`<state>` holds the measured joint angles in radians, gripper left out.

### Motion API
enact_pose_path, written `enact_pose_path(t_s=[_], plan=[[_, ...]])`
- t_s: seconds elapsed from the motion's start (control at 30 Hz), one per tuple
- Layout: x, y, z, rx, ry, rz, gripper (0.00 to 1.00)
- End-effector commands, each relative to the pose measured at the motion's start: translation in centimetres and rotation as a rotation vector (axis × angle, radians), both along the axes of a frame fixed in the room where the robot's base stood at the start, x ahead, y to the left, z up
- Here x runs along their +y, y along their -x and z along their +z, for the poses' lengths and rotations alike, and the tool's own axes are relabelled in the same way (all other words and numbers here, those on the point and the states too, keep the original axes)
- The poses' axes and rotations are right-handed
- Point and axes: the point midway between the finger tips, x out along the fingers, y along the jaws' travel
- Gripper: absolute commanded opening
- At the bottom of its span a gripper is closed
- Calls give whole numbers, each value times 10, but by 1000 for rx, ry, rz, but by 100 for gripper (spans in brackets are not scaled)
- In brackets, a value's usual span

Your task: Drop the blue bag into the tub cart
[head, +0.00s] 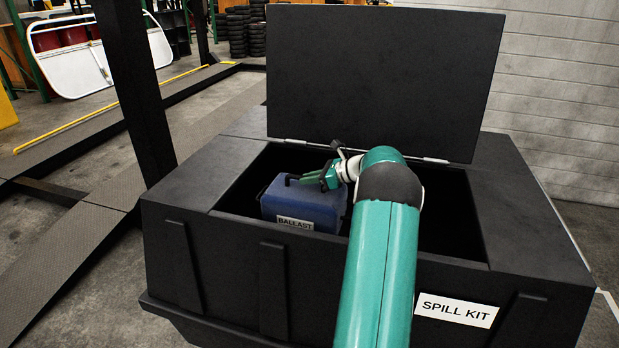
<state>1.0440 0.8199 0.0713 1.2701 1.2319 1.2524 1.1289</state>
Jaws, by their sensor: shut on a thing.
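A blue bag (298,205), boxy and with a "BALLAST" label on its front, sits upright at the left side of the opening of a large black tub (225,232). The tub bears a "SPILL KIT" label, and its lid stands open at the back. The bag's lower part is hidden behind the tub's front wall, so I cannot tell whether it rests on the floor inside. My gripper (318,180) is at the top of the bag, shut on it near its dark handle. My teal arm reaches over the tub's front rim and hides part of the opening.
The raised black lid (385,75) blocks the space behind the opening. A dark upright post (135,85) stands close to the tub's left side. The right half of the tub's opening (450,215) looks empty. A pale wall (560,95) is behind on the right.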

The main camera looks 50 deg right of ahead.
Motion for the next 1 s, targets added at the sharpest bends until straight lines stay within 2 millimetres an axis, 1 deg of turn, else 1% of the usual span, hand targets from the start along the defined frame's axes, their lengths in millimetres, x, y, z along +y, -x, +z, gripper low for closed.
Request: enact_pose_path(t_s=[0.03,0.07,0.1,0.17,0.37,0.4,0.57,0.67,0.77,1.0], plan=[[0,-1,4,-7,2,1,0],[0,-1,4,-7,2,1,20],[0,-1,4,-6,1,1,28],[0,-1,3,-5,2,1,40],[0,0,2,-3,1,1,40],[0,1,-3,5,-1,0,40],[-3,6,1,3,-1,-1,40],[-9,17,7,1,0,-2,40],[-17,33,16,0,1,-3,40],[-38,78,37,-1,2,-3,40]])
